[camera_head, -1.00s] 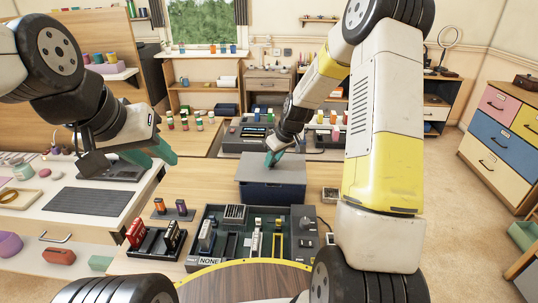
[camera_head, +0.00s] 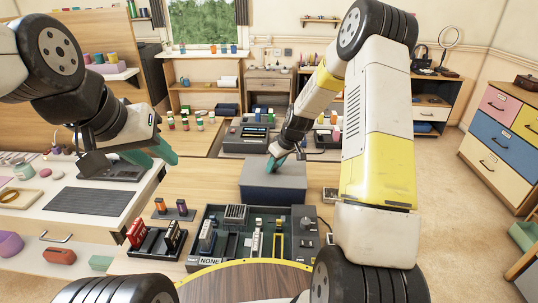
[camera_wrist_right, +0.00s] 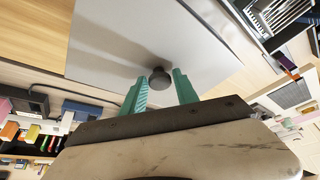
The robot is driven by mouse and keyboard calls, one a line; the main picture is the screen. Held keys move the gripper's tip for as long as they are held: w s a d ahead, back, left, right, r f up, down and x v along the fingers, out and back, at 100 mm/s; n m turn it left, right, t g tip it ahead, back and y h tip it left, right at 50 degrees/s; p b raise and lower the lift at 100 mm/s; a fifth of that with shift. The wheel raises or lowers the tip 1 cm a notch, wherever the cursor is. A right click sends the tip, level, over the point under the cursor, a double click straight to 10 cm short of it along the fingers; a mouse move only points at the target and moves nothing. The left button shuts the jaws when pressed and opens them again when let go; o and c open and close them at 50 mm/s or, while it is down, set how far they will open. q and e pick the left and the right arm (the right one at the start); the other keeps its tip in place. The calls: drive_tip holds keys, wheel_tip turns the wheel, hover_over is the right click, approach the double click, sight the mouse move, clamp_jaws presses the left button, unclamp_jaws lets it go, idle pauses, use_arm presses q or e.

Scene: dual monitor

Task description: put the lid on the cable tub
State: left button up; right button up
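The cable tub (camera_head: 272,198) is a dark blue-grey box on the wooden table. Its flat grey lid (camera_head: 290,172) lies over the top and covers the opening; I cannot tell whether it is fully seated. In the right wrist view the lid (camera_wrist_right: 130,45) is a pale plate with a round dark knob (camera_wrist_right: 160,78). My right gripper (camera_head: 277,163) is over the lid. Its green fingers (camera_wrist_right: 160,88) are apart, with the knob just beyond and between their tips, and gaps show on both sides. My left gripper (camera_head: 158,158) is raised over the left side, away from the tub.
A dark tray with electronic parts (camera_head: 255,238) stands in front of the tub, and a small rack (camera_head: 155,243) is left of it. A small box (camera_head: 330,194) is close on the right.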

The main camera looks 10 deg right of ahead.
drive_tip(key=shift+o, duration=0.9)
drive_tip(key=shift+r, duration=0.15)
drive_tip(key=s+d+r+m+h, duration=0.1)
drive_tip(key=s+r, duration=0.7)
drive_tip(key=r, duration=0.4)
drive_tip(key=s+r+m, duration=0.1)
drive_tip(key=s+r, duration=0.7)
drive_tip(key=r, duration=0.4)
drive_tip(key=s+r+m+t, duration=0.1)
drive_tip(key=s+r+m, duration=0.1)
drive_tip(key=s, duration=0.7)
drive_tip(key=s+r+m+t, duration=0.1)
drive_tip(key=s+r+m, duration=0.1)
drive_tip(key=s, duration=0.7)
drive_tip(key=shift+a+r, duration=0.15)
drive_tip(key=shift+r, duration=0.15)
